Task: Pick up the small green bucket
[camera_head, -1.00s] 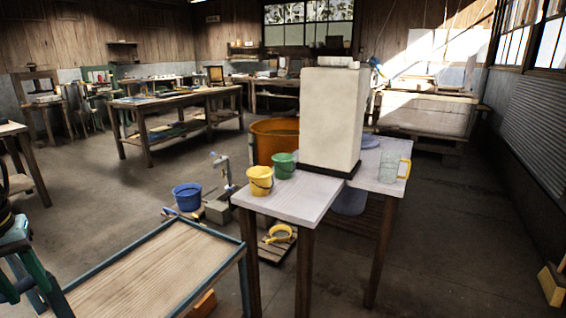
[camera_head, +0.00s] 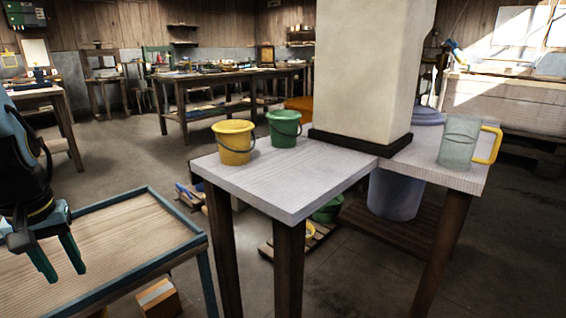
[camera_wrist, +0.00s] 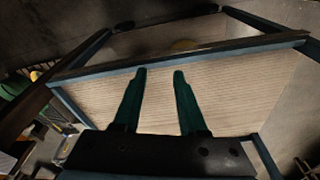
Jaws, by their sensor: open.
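The small green bucket (camera_head: 284,128) stands upright on the white-topped table (camera_head: 287,197), with its dark handle hanging down the side. A yellow bucket (camera_head: 234,142) stands just left of it and nearer to me. My gripper (camera_head: 58,262) is at the left, open and empty, pointing down above the wooden tray-top (camera_head: 105,262) with blue edges. It is well to the left of the green bucket and apart from it. In the wrist view the two fingers (camera_wrist: 159,75) are spread with bare wood behind them.
A clear mug (camera_head: 459,143) with a yellow handle stands at the table's right end. A larger green bucket (camera_head: 328,209) and a bluish bin (camera_head: 396,194) are below the table. Floor at the right is clear.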

